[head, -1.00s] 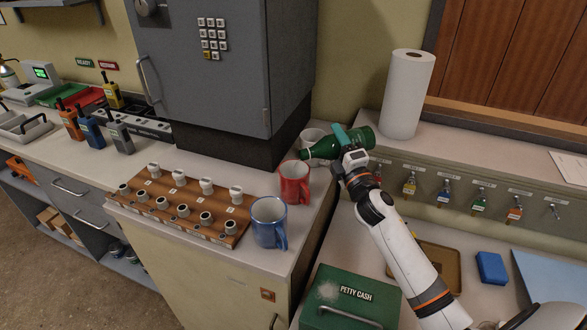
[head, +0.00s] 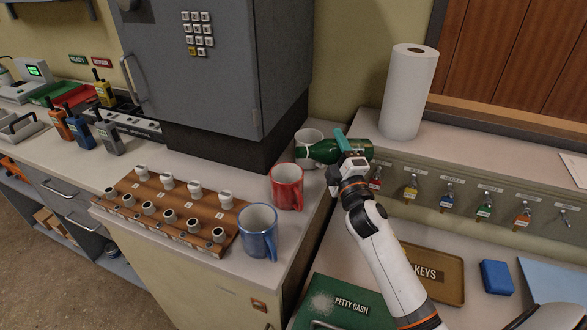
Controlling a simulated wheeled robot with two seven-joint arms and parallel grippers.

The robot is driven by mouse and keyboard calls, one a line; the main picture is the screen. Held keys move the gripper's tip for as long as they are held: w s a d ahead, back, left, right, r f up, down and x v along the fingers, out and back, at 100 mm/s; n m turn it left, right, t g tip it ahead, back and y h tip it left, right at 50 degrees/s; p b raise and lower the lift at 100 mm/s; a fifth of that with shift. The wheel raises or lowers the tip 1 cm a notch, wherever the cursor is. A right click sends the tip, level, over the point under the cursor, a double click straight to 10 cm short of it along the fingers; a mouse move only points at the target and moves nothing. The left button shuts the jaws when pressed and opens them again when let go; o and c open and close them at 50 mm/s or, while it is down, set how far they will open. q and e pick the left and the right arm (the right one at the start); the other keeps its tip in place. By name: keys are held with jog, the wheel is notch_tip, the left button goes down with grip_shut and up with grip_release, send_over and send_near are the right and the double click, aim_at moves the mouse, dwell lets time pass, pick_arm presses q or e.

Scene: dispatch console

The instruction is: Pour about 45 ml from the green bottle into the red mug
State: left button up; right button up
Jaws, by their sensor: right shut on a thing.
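The green bottle (head: 322,151) is held by my right gripper (head: 348,152), which is shut on it. The bottle lies nearly level, its neck end pointing left. Its neck end is behind and above the red mug in the picture, in front of the white mug. The red mug (head: 287,188) stands upright on the counter, its handle to the right. Its inside is only partly visible, and no liquid stream shows. My left gripper is not in the head view.
A white mug (head: 309,136) stands behind the bottle. A blue mug (head: 259,232) stands in front of the red mug. A wooden rack (head: 160,215) with stamps lies to the left. A paper towel roll (head: 409,92), key hooks and a petty cash box (head: 345,303) are to the right.

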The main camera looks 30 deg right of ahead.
aim_at(327, 151)
jog(key=shift+s+a+r+m, duration=0.2)
jog(key=shift+a+r+m, duration=0.05)
jog(key=shift+a, duration=0.2)
jog(key=shift+s+a+r+m, duration=0.2)
jog(key=shift+a+m, duration=0.05)
jog(key=shift+a, duration=0.15)
jog(key=shift+a+r, duration=0.1)
jog(key=shift+a, duration=0.1)
jog(key=shift+w, duration=0.1)
jog(key=shift+d+f, duration=0.2)
jog(key=shift+d, duration=0.05)
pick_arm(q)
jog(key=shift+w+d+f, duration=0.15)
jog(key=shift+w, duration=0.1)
pick_arm(e)
jog(key=shift+a+r, duration=0.1)
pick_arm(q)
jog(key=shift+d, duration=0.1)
